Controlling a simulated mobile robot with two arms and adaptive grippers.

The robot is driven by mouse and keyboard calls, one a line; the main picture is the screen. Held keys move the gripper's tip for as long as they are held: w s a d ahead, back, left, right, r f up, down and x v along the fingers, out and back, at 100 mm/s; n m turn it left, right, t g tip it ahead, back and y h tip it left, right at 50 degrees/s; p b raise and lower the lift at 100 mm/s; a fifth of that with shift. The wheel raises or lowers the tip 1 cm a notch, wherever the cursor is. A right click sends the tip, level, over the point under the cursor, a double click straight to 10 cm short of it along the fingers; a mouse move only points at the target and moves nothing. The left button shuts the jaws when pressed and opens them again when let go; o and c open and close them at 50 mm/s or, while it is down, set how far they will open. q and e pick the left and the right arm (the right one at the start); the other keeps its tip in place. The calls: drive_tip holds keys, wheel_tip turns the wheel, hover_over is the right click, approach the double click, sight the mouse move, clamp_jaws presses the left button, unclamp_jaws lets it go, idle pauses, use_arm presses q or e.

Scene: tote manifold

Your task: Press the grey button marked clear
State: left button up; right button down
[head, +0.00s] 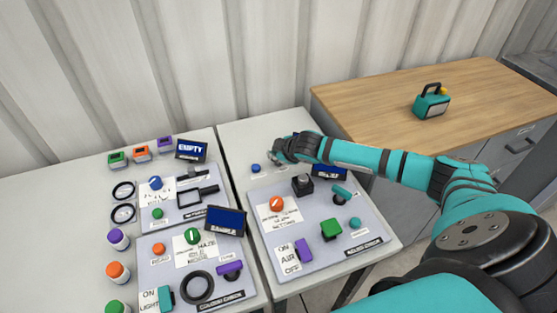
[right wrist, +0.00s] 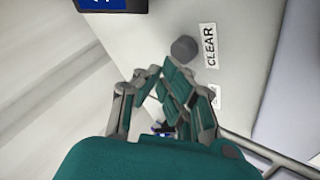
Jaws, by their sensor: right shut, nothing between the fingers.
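In the head view my right gripper (head: 278,156) is over the back of the right-hand table, and I cannot make out the grey button there. My left gripper is not in view.
A blue button (head: 255,168) is left of my right gripper. A panel (head: 338,250) with an orange dial (head: 276,204), a green block (head: 331,229) and other controls lies in front. A second panel (head: 160,237) is at left. A toolbox (head: 432,103) stands on the wooden cabinet (head: 370,100).

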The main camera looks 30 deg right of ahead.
drive_tip(key=shift+f, duration=0.75)
idle(0.8)
drive_tip(key=shift+r, duration=0.1)
drive_tip(key=shift+r+p, duration=0.9)
drive_tip(key=shift+p, duration=0.05)
wheel_tip(320, 180, up, 5)
drive_tip(key=p, duration=0.5)
idle(0.6)
